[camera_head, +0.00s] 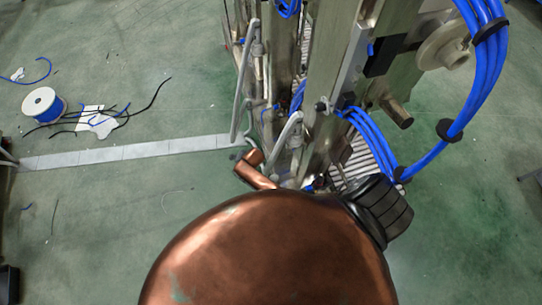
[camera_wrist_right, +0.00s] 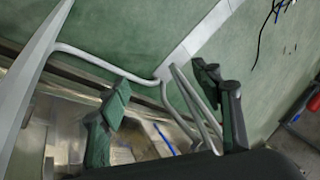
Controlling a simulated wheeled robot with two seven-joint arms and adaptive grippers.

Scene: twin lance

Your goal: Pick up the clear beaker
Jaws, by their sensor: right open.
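I see no clear beaker in either view. My right gripper (camera_wrist_right: 164,82) shows in the right wrist view, with its two dark green and black fingers spread wide apart. It is open, and I see nothing held between the fingers. Bent grey metal tubes (camera_wrist_right: 186,95) show behind and between the fingers; I cannot tell how far away they are. I cannot make out either gripper in the head view. A large copper-coloured rounded body fills the bottom middle of the head view and hides what is behind it.
A tall metal machine frame (camera_head: 325,95) with thick blue hoses (camera_head: 470,105) stands at the upper middle and right. A white-ended cable spool (camera_head: 43,103) and loose black cables (camera_head: 140,108) lie on the green floor (camera_head: 120,205) at the left. Much of the left floor is clear.

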